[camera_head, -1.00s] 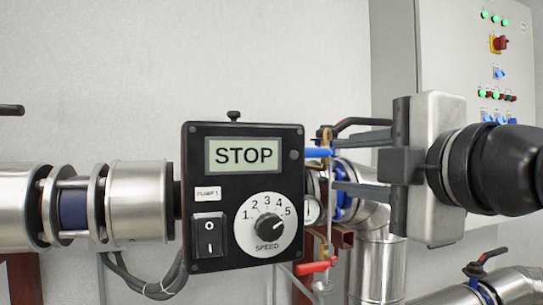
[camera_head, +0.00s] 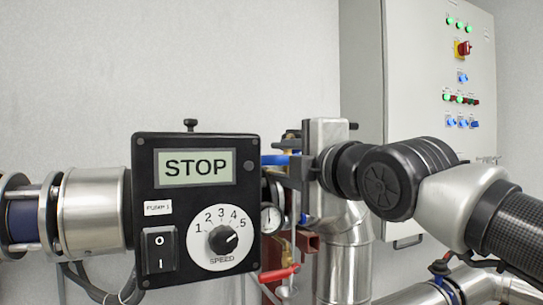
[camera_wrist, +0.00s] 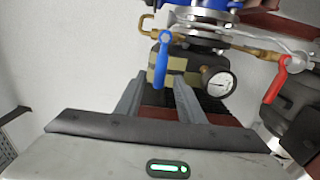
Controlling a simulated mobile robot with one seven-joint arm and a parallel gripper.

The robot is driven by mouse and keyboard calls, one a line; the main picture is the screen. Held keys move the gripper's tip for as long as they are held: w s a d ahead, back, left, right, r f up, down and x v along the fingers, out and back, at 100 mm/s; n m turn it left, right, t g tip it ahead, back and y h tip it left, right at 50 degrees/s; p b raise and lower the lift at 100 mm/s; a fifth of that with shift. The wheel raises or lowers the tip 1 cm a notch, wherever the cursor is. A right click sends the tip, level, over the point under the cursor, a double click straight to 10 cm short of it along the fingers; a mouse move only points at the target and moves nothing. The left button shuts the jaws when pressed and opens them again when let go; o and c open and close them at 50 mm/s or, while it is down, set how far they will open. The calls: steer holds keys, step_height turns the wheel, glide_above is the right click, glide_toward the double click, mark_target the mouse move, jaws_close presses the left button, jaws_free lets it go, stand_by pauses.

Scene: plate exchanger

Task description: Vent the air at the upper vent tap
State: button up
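The upper vent tap has a blue lever (camera_head: 276,160), which lies level and sticks out beside the right edge of the pump control box. In the wrist view the blue lever (camera_wrist: 163,68) hangs from a brass fitting (camera_wrist: 163,38). My gripper (camera_wrist: 160,82) is open, with one finger on either side of the lever's free end in that picture. I cannot tell whether either finger touches it. In the head view my gripper (camera_head: 291,163) is at the lever, partly hidden behind the box edge and its own body.
The control box (camera_head: 197,205) reads STOP and stands close to the left of my gripper. A red lever (camera_head: 279,273) is below, also in the wrist view (camera_wrist: 276,78). A pressure gauge (camera_wrist: 218,82) is near the blue lever. A grey cabinet (camera_head: 425,100) stands at right.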

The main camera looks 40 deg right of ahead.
mark_target(273, 161)
steer(key=x, duration=0.5)
steer(key=shift+p, duration=0.35)
jaws_close()
